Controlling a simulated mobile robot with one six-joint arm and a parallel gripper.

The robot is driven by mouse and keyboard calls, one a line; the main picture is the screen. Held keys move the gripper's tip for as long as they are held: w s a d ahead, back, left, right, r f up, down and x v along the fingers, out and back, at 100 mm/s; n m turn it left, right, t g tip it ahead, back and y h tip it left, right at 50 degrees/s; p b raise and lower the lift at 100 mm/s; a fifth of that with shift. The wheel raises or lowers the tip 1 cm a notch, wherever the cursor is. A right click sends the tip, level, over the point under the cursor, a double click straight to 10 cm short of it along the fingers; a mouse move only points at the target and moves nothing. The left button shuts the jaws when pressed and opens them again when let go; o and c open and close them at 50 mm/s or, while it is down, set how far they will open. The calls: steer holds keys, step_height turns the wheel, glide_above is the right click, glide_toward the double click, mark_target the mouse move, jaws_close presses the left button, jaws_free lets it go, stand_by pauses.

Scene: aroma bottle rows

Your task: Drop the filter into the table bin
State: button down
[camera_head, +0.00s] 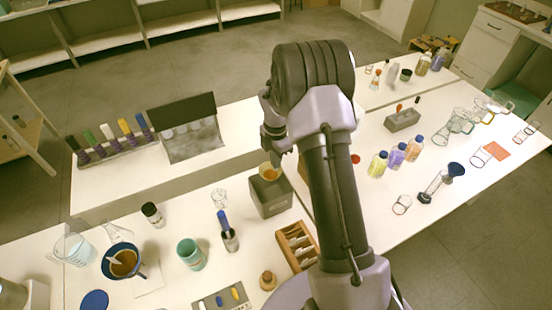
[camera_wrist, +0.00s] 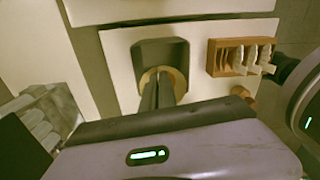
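The filter (camera_head: 268,173) is a small round tan-orange piece just below my gripper (camera_head: 273,160) in the head view. It sits over the top of the grey box-shaped table bin (camera_head: 271,206). In the wrist view, the narrow, closed-together fingers of my gripper (camera_wrist: 158,92) cross the filter's tan rim (camera_wrist: 147,77), and the dark bin (camera_wrist: 160,47) is around and behind it. My gripper appears shut on the filter's edge. The fingers hide part of the filter, and its exact height relative to the bin's rim is unclear.
A wooden rack (camera_head: 297,246) with pale packets stands right of the bin. A blue-capped bottle (camera_head: 228,235) and a glass (camera_head: 219,198) stand to its left. Coloured bottles (camera_head: 397,156) stand right of my arm.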

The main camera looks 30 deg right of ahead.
step_height(320, 180, down, 9)
steer(key=b, duration=0.5)
steer(key=shift+f, duration=0.1)
steer(key=c, duration=1.6)
jaws_free()
step_height(320, 180, up, 18)
steer(key=p, duration=0.3)
steer(key=shift+f+p, duration=0.25)
steer(key=shift+p, duration=0.1)
